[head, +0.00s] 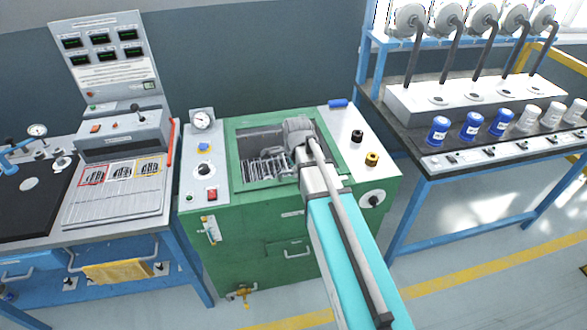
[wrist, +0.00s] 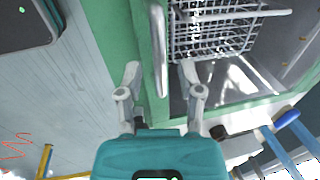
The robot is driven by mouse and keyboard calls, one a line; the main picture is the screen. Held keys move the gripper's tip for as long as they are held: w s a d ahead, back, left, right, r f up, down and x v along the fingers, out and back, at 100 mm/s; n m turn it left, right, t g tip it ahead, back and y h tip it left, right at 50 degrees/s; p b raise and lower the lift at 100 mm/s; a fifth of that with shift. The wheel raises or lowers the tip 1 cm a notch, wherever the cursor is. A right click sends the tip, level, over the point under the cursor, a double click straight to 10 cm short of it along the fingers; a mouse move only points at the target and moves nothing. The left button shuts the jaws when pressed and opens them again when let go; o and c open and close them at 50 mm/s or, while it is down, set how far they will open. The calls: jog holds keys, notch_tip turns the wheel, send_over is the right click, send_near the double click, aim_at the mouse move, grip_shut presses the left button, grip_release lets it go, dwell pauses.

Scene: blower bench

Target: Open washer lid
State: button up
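The green washer (head: 240,232) stands in the middle of the head view. Its top window shows a wire basket (head: 265,168) inside; the basket also shows in the wrist view (wrist: 215,38). A clear pane may cover the window, but I cannot tell for sure. A grey bar handle (wrist: 157,50) runs along the green frame (wrist: 142,45) in the wrist view. My gripper (wrist: 160,70) is open, with one finger on each side of the handle's lower end. I cannot tell whether the fingers touch it. In the head view my own arm hides the fingertips and part of the window.
A gauge (head: 201,118) and buttons sit left of the window; black and yellow knobs (head: 372,158) sit right of it. A control bench (head: 117,203) stands at left. A blue-framed bench (head: 440,173) with several cups stands at right.

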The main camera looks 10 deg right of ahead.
grip_shut()
jog(key=shift+r, duration=0.1)
